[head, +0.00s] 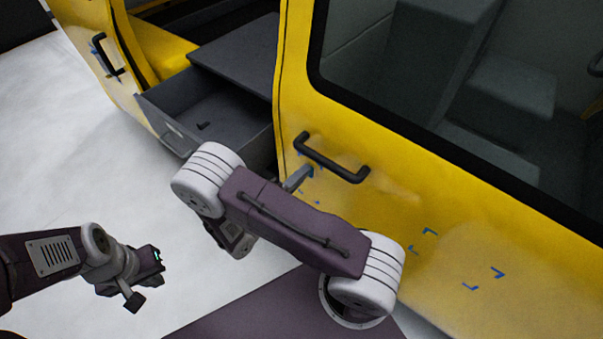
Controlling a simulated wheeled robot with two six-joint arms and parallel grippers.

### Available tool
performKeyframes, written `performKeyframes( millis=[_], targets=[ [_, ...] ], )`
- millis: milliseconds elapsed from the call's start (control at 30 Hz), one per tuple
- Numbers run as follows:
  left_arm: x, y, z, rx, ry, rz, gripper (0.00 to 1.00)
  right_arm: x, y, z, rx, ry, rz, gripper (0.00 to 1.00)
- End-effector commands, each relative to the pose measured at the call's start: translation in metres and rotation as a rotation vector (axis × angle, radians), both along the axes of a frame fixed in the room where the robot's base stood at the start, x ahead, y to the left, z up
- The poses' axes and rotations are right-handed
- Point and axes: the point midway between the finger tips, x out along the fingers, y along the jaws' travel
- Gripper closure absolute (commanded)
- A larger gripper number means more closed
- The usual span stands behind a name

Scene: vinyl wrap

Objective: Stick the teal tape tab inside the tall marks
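My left gripper (145,280) hangs over the pale floor at the lower left, away from the vehicle. A small teal spot (158,256) shows at its end; I cannot tell if it is the tape tab or part of the gripper. My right arm crosses the middle, and the end of my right gripper (298,178) is at the yellow door panel, just below the black handle. Small blue marks (317,203) show beside it, partly hidden by my arm. More blue corner marks (430,232) outline an area further right on the panel. No teal tab is clearly visible.
The black door handle (332,158) stands out from the yellow panel (400,200). An open grey drawer (205,110) is at the upper left, beside another yellow door (90,30) with a black handle. The floor (60,150) at left is clear.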

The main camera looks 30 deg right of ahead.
Motion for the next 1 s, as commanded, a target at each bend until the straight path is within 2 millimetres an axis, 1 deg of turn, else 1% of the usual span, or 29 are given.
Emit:
performKeyframes(
  millis=[267,300,367,700,767,1000],
  targets=[
    [0.0,0.0,0.0,0.0,0.0,0.0,1.0,0.0,0.0,0.0,0.0,0.0,-0.001,1.0],
    [0.0,0.0,0.0,0.0,0.0,0.0,1.0,0.0,0.0,0.0,0.0,0.0,-0.001,0.88],
    [0.0,0.0,0.0,0.0,0.0,0.0,1.0,0.0,0.0,0.0,0.0,0.0,-0.001,0.72],
    [0.0,0.0,0.0,0.0,0.0,0.0,1.0,-0.001,0.002,0.0,0.0,0.0,0.001,0.71],
    [0.0,0.0,0.001,0.0,0.0,0.0,1.0,-0.003,0.009,0.0,0.0,-0.001,0.004,0.71],
    [0.0,0.0,0.003,0.0,0.0,0.0,1.0,-0.023,0.058,0.0,0.002,-0.002,0.006,0.71]
  ],
)
